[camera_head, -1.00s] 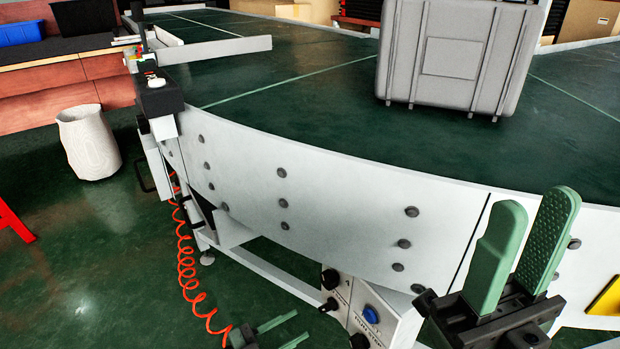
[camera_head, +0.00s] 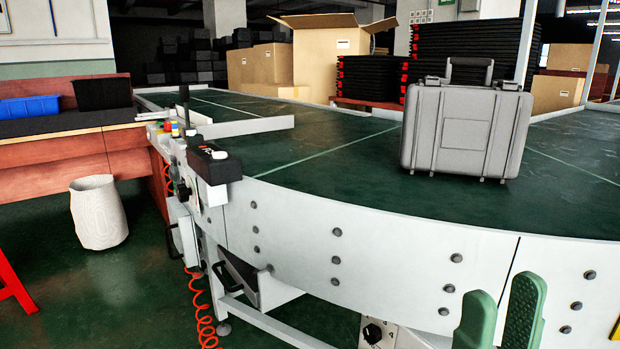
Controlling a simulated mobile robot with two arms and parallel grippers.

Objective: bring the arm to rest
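My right gripper (camera_head: 503,308) shows at the bottom right, with its two green fingers pointing up. The fingers stand apart with nothing between them, so it is open and empty. It is in front of the conveyor's white side wall, clear of the case. Its base is cut off by the bottom edge. My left gripper is not in view. A grey hard case (camera_head: 464,130) stands upright on the dark green belt of the curved conveyor (camera_head: 330,230), handle up.
A white bin (camera_head: 98,212) stands on the floor at the left, by a wooden bench (camera_head: 70,150) with a blue tray (camera_head: 28,106). A red stool (camera_head: 14,285) is at the left edge. Cardboard boxes (camera_head: 325,60) and stacked black crates (camera_head: 372,78) are behind the conveyor.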

